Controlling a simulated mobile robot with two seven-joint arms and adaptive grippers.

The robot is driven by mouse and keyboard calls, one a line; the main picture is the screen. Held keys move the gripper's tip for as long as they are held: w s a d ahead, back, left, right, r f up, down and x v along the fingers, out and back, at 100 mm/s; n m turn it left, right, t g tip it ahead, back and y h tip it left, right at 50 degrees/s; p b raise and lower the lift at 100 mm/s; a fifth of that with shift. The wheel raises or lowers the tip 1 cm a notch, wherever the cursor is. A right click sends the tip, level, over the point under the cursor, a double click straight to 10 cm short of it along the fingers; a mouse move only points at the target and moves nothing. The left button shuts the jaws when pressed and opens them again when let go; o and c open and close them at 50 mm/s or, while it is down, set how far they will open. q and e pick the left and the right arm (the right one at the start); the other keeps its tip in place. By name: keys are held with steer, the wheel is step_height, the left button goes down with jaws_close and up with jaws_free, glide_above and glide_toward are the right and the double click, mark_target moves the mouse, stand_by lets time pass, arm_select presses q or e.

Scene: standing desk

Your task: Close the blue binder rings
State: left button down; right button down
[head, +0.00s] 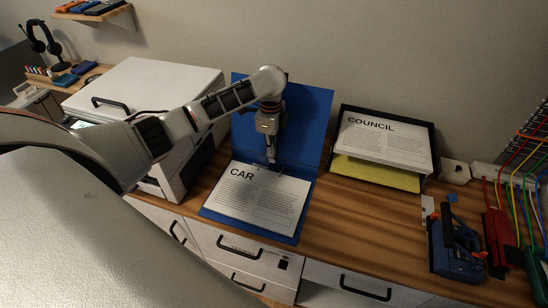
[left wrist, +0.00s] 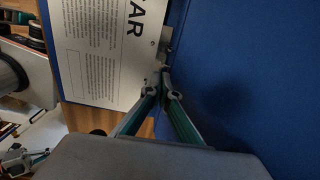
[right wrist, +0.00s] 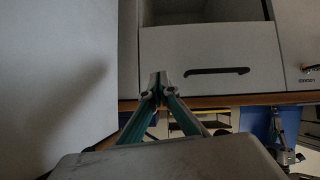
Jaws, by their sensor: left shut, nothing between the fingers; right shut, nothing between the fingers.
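The blue binder (head: 308,125) lies open on the wooden desk, its back cover raised behind and a white page headed CAR (head: 258,198) on its front half. My left gripper (head: 271,160) points down at the binder's spine, at the page's top edge. In the left wrist view, its shut, empty fingertips (left wrist: 166,90) are beside the punched edge of the page, near a grey metal ring part (left wrist: 167,42). I cannot tell whether the fingers touch the rings or whether the rings are closed. My right gripper (right wrist: 160,88) is shut and empty, facing drawer fronts, away from the binder.
A black tray (head: 432,166) with a COUNCIL page and yellow paper stands right of the binder. A white printer-like box (head: 140,85) stands left. Blue and red tools (head: 455,250) and coloured cables are at the right. Desk between binder and tools is mostly clear.

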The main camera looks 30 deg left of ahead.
arm_select(q)
steer(key=shift+f, duration=0.85)
stand_by(1.0)
steer(key=shift+s+d+p, duration=0.25)
steer(key=shift+s, duration=0.6)
steer(key=shift+s+d+p, duration=0.2)
steer(key=shift+s, duration=0.65)
stand_by(1.2)
steer(key=shift+r, duration=0.1)
steer(key=shift+r, duration=2.85)
